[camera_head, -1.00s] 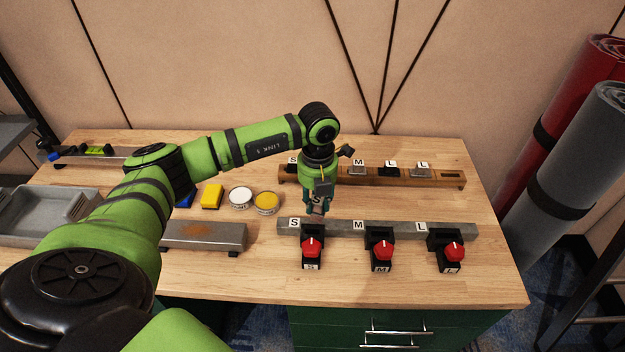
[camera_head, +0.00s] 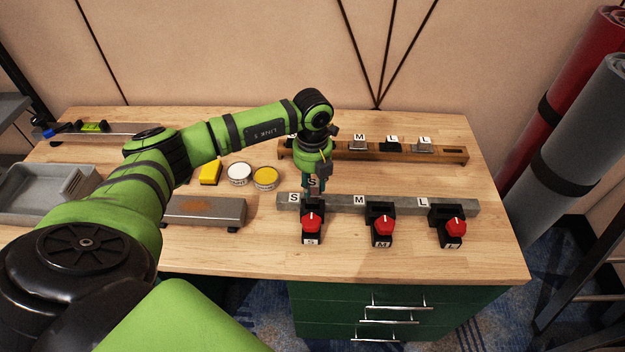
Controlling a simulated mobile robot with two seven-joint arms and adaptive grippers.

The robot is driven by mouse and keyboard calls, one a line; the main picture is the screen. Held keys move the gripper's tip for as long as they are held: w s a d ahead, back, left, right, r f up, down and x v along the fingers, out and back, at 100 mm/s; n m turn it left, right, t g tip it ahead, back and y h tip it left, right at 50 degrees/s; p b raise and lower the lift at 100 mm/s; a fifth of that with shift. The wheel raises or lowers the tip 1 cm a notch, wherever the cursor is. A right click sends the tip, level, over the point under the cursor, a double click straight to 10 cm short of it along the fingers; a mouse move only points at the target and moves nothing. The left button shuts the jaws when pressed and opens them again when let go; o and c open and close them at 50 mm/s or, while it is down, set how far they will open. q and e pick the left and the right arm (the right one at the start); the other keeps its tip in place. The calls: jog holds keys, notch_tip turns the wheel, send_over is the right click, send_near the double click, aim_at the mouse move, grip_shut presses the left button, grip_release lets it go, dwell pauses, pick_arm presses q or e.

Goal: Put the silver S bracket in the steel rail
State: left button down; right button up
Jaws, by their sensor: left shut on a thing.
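The steel rail (camera_head: 340,202) is a grey bar across the front right of the bench, with spots marked S, M and L. My left gripper (camera_head: 315,188) points down at the rail's S end. It is shut on the silver S bracket (camera_head: 313,181), whose S label faces me. The bracket is at the rail's S spot, just behind the black clamp there. The gripper hides much of it, and I cannot tell whether it touches the rail. My right gripper is not in view.
Black clamps with red knobs (camera_head: 311,222) stand along the rail's front. Behind, a wooden rack (camera_head: 455,155) holds M and L brackets. White (camera_head: 239,173) and yellow (camera_head: 265,177) tins stand left of the gripper. A grey tray (camera_head: 20,205) is at the far left.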

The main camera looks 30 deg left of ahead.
aim_at(313, 203)
pick_arm(q)
jog(key=shift+r, duration=0.1)
dwell(0.7)
jog(key=shift+f+b, duration=0.45)
jog(key=shift+f, duration=0.05)
dwell(0.4)
jog(key=shift+f+b, duration=0.55)
jog(key=shift+f, duration=0.2)
jog(key=shift+f, duration=0.2)
jog(key=shift+f+b, duration=0.5)
jog(key=shift+b, duration=0.05)
jog(key=shift+f, duration=0.15)
dwell(0.5)
jog(key=shift+f+b, duration=0.55)
jog(key=shift+b, duration=0.05)
jog(key=shift+f, duration=0.1)
